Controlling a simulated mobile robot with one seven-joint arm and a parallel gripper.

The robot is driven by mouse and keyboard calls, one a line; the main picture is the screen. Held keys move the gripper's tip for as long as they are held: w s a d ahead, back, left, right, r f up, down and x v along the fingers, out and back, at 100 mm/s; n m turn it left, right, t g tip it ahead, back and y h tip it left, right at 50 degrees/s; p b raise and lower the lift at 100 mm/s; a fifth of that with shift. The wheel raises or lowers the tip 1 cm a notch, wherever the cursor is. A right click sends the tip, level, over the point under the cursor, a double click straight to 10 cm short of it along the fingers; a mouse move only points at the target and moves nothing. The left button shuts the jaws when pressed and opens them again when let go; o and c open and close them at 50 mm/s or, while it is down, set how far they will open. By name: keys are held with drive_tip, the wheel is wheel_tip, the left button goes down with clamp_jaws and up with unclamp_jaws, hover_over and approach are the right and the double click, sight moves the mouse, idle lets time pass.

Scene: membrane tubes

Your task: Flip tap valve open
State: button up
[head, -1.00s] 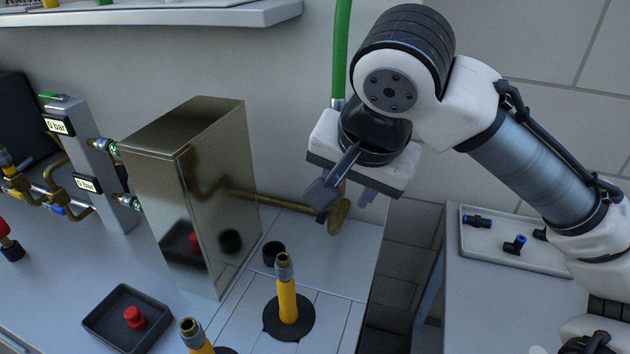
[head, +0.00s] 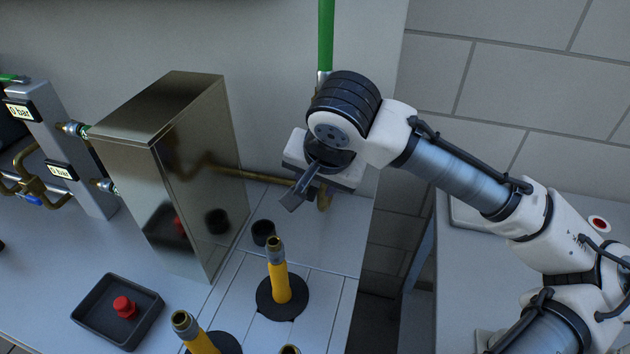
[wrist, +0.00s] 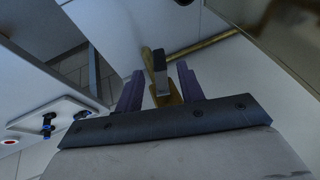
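The brass tap (head: 324,201) ends a brass pipe (head: 240,174) along the wall in the head view. In the wrist view my gripper (wrist: 160,92) is open, with a purple finger on each side of the tap. A dark and grey lever-like piece (wrist: 160,66) stands between the fingers, above the brass part (wrist: 167,97). I see a gap on both sides and cannot tell whether either finger touches it.
A metal box (head: 190,190) stands left of the tap. A black cup (head: 263,232) and yellow tubes on black bases (head: 280,285) stand in front. A black tray with a red piece (head: 124,307) is at lower left. A green hose (head: 326,35) hangs behind my wrist.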

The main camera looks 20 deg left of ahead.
drive_tip(key=shift+x, duration=1.1)
clamp_jaws()
drive_tip(key=shift+r+h+p, duration=0.2)
drive_tip(key=shift+h+p, duration=0.45)
drive_tip(key=shift+h, duration=0.15)
drive_tip(key=shift+d+f+n+h, duration=0.15)
drive_tip(key=shift+d+n+h, duration=0.15)
drive_tip(key=shift+h, duration=0.5)
unclamp_jaws()
